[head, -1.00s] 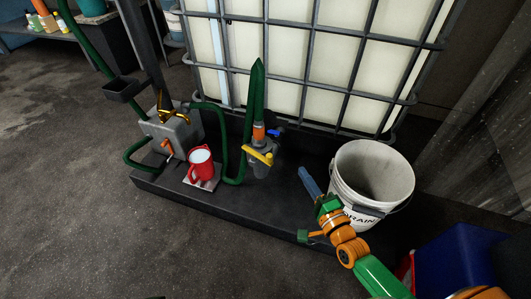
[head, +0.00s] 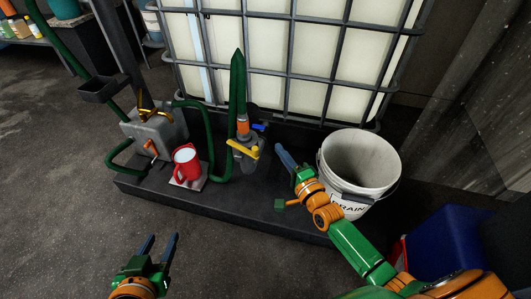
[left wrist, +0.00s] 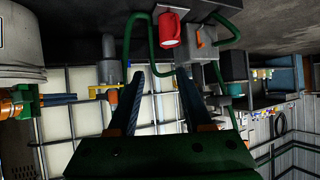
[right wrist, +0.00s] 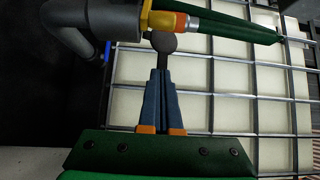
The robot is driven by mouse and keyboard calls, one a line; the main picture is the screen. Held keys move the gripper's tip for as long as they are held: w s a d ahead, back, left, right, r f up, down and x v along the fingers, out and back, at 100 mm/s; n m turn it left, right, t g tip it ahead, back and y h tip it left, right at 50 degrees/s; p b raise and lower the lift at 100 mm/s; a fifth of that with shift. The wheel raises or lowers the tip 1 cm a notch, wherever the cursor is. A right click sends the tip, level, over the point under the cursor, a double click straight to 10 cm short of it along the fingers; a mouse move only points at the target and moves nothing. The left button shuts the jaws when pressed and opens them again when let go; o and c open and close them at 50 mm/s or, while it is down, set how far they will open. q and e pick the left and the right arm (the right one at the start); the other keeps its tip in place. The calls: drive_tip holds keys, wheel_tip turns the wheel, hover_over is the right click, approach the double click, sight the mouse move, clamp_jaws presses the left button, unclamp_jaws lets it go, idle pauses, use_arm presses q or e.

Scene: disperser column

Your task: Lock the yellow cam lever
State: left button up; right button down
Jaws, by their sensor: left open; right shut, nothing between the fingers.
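The yellow cam lever (head: 243,151) sits on the grey fitting below an orange collar (head: 242,127) and the upright green hose (head: 238,85). It also shows in the left wrist view (left wrist: 103,88), and a yellow part beside the collar shows at the top of the right wrist view (right wrist: 147,15). My right gripper (head: 281,152) is shut and empty, just right of the lever and apart from it in the head view. In the right wrist view its fingertips are close to a dark round knob (right wrist: 163,41); contact is unclear. My left gripper (head: 162,238) is open and empty at lower left, far from the lever.
A blue handle (head: 260,127) is behind the lever. A white drain bucket (head: 348,185) stands right of my right gripper. The red mug (head: 186,163), grey box (head: 155,130) and looping green hose are to the left. The caged tank (head: 290,60) stands behind.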

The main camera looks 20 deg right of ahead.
use_arm(q)
drive_tip(key=w+d+r+t+h+b, duration=0.1)
drive_tip(key=w+r+t, duration=0.2)
drive_tip(key=r+t, duration=0.2)
wheel_tip(320, 180, up, 3)
drive_tip(key=shift+w+d+r+h, duration=0.2)
drive_tip(key=shift+d+h, duration=0.1)
drive_tip(key=shift+d, duration=0.1)
use_arm(e)
drive_tip(key=a, duration=0.1)
drive_tip(key=w+a, duration=0.2)
drive_tip(key=a, duration=0.1)
